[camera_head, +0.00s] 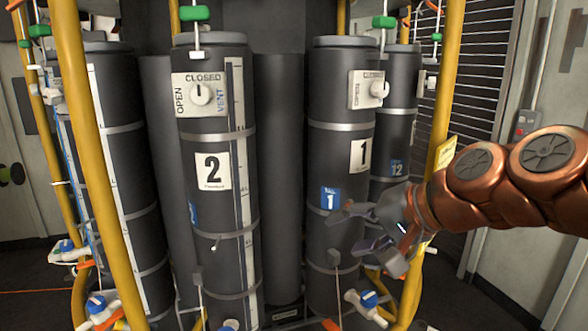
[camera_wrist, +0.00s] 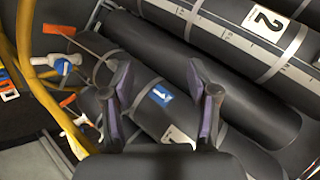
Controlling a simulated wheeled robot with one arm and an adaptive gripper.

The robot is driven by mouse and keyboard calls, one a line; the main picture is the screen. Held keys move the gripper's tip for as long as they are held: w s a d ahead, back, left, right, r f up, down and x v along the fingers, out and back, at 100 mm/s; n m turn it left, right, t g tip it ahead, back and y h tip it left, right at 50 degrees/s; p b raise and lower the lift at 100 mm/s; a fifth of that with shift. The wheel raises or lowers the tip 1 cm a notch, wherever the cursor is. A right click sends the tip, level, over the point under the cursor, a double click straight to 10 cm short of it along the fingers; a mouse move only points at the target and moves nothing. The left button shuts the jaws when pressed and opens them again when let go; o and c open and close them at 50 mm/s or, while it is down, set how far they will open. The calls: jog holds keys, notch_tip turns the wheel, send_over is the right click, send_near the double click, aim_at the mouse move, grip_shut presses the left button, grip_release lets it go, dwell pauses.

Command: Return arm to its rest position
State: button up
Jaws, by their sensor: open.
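My gripper (camera_head: 372,234) is at the end of my copper-coloured arm, which reaches in from the right in the head view. It is in front of the lower part of the dark cylinder marked 1 (camera_head: 330,150). Its fingers are apart and nothing is between them. In the wrist view my gripper (camera_wrist: 158,85) shows two spread fingers, with the blue label (camera_wrist: 160,95) of the cylinder seen between them. I cannot tell whether any finger touches the cylinder.
Beside it stands the cylinder marked 2 (camera_head: 214,215), with an OPEN/CLOSED/VENT knob. Yellow poles (camera_head: 95,150) frame the rack, one (camera_head: 437,120) close to my arm. Valves with blue handles (camera_head: 368,300) sit low. A grey door (camera_head: 540,230) stands at right.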

jog(key=s+f+n+g+h, duration=0.35)
jog(key=s+f, duration=0.55)
jog(key=f, duration=0.5)
jog(key=s+d+f+g+h, duration=0.2)
jog(key=s+d+f, duration=0.2)
jog(key=s, duration=0.3)
jog(key=s+d+f+n+g+h, duration=0.1)
jog(key=s+d+f+g+h, duration=0.1)
jog(key=s+f, duration=0.4)
jog(key=s+d+g, duration=0.1)
jog(key=s+d, duration=0.1)
jog(key=shift+s+d+f, duration=0.15)
jog(key=shift+d+f, duration=0.15)
jog(key=shift+d, duration=0.05)
